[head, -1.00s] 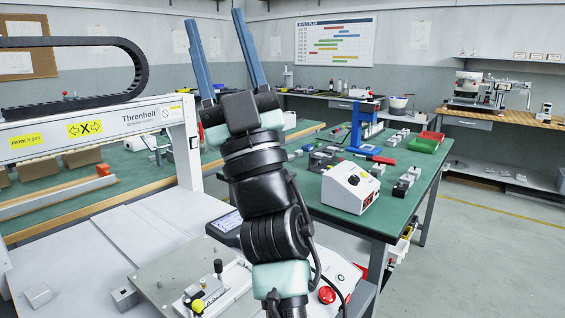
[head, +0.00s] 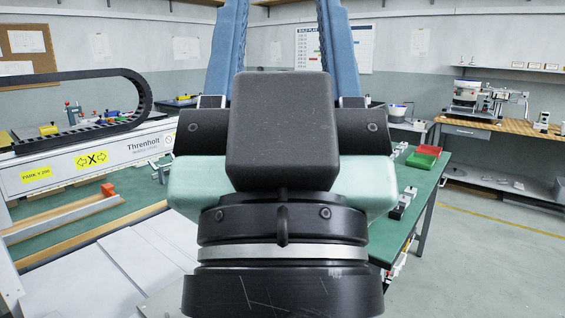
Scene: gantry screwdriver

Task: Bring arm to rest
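My gripper (head: 283,40) fills the middle of the head view, close to the camera and pointing up. Its two blue fingers (head: 229,45) stand wide apart, with only the wall and part of the wall chart between them. It is open and holds nothing. The dark gripper body and the wrist below it hide much of the green bench and the near work surface.
The white gantry beam (head: 100,160) with its black cable chain (head: 90,133) stands at the left. The green bench (head: 425,190) at the right carries green and red bins (head: 424,158). A wooden-topped bench (head: 490,138) stands at the back right. The floor at the right is clear.

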